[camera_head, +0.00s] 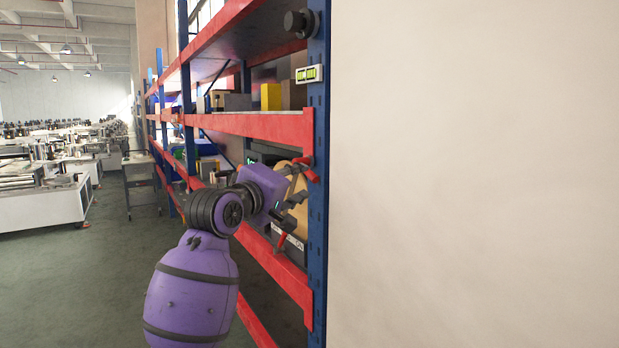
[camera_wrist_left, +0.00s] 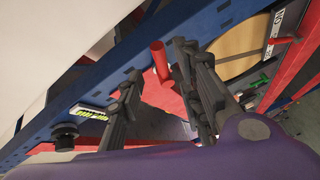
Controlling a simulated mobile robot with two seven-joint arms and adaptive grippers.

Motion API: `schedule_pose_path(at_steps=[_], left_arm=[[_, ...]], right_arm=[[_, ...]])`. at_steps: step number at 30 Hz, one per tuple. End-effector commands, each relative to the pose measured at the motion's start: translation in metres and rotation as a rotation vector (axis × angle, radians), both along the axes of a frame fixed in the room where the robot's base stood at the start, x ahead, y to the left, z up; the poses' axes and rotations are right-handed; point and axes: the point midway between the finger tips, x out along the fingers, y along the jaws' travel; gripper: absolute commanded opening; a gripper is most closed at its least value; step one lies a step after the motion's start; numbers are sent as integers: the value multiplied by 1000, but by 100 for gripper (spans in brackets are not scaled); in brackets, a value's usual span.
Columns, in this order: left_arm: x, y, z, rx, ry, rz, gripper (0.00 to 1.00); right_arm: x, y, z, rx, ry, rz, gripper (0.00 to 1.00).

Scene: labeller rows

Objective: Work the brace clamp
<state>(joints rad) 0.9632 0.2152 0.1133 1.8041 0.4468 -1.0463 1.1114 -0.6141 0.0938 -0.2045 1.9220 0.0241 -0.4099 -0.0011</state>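The brace clamp shows as a red handle (camera_head: 309,172) at the blue upright of the rack, level with the middle red beams. In the left wrist view the red handle (camera_wrist_left: 161,62) stands out near the blue upright, in the gap between my fingertips. My left gripper (camera_head: 297,184) is at the handle, its purple wrist reaching in from the left. In the left wrist view the two dark fingers of the left gripper (camera_wrist_left: 158,66) are spread apart with the handle between them; I cannot tell whether either touches it. The clamp's base is partly hidden. My right gripper is not in view.
The blue upright (camera_head: 318,130) carries a small panel with green marks (camera_head: 309,74) and a dark round knob (camera_head: 299,22). Boxes, one of them yellow (camera_head: 271,97), stand on the shelf. A pale wall (camera_head: 470,180) fills the right side. The floor (camera_head: 80,280) at left is clear.

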Motion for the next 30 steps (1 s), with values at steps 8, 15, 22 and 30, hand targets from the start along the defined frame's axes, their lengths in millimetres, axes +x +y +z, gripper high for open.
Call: schedule_pose_path(at_steps=[8,15,22,30], left_arm=[[41,-18,-2,1,3,-1,33],[63,-28,-1,2,0,-1,33],[66,-29,-2,3,1,0,33],[66,-29,-2,3,1,0,11]], right_arm=[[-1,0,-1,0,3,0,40],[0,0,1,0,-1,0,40],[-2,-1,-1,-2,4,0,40],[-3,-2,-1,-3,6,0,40]])
